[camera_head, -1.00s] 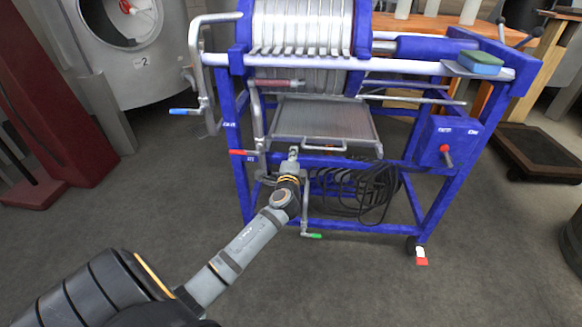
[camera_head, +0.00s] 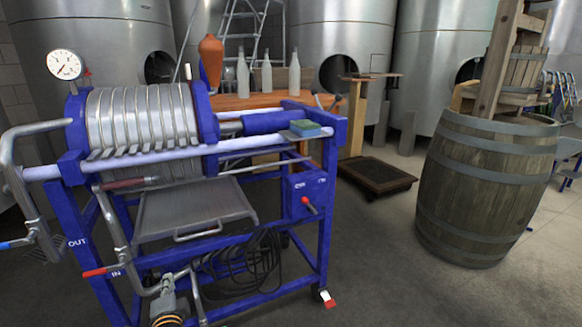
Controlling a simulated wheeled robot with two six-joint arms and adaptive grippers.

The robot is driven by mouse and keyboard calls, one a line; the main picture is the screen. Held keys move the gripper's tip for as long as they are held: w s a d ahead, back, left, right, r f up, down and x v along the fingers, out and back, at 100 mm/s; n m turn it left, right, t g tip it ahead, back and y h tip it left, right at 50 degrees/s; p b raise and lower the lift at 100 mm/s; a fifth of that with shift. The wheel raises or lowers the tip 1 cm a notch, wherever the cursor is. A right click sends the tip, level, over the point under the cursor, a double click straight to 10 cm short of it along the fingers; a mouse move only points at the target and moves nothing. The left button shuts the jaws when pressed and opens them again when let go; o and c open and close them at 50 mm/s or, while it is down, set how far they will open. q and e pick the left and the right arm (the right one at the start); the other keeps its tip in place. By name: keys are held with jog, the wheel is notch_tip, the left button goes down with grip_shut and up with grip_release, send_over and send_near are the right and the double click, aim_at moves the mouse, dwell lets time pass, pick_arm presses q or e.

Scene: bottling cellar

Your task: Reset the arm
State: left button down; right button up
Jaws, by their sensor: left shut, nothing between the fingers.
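My left gripper (camera_head: 168,288) shows at the bottom edge of the head view, small and grey with orange bands behind it. It is shut and empty. It is in front of the lower pipework of the blue-framed plate filter (camera_head: 322,200), below its metal drip tray (camera_head: 195,213). I cannot tell whether it touches the pipes. Most of my left arm is cut off by the bottom edge. My right gripper is not in view.
A red valve handle (camera_head: 94,272) marked IN and a blue handle (camera_head: 14,244) marked OUT are left of the gripper. A coiled black hose (camera_head: 250,258) hangs at its right. A wooden barrel (camera_head: 480,195) stands at right, with open floor before it.

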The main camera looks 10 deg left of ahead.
pick_arm(q)
jog(key=s+d+f+n+g+h, duration=0.35)
jog(key=s+f, duration=0.45)
jog(key=f, duration=0.3)
jog(key=s+d+f+n+g+h, duration=0.3)
jog(key=s+d+f, duration=0.2)
jog(key=s+d, duration=0.25)
jog(key=s+d+f+n+g+h, duration=0.3)
jog(key=s+d+f, duration=0.25)
jog(key=s, duration=0.25)
jog(key=s+a+g+y+p, duration=0.1)
jog(key=s+a+p, duration=0.2)
jog(key=s+p, duration=0.7)
jog(key=s+a+r+g+p, duration=0.1)
jog(key=s+p, duration=0.8)
jog(key=p, duration=1.4)
jog(key=a+g, duration=0.1)
jog(key=a, duration=0.1)
jog(key=shift+s+a+y+p, duration=0.35)
jog(key=shift+s+a+p, duration=0.05)
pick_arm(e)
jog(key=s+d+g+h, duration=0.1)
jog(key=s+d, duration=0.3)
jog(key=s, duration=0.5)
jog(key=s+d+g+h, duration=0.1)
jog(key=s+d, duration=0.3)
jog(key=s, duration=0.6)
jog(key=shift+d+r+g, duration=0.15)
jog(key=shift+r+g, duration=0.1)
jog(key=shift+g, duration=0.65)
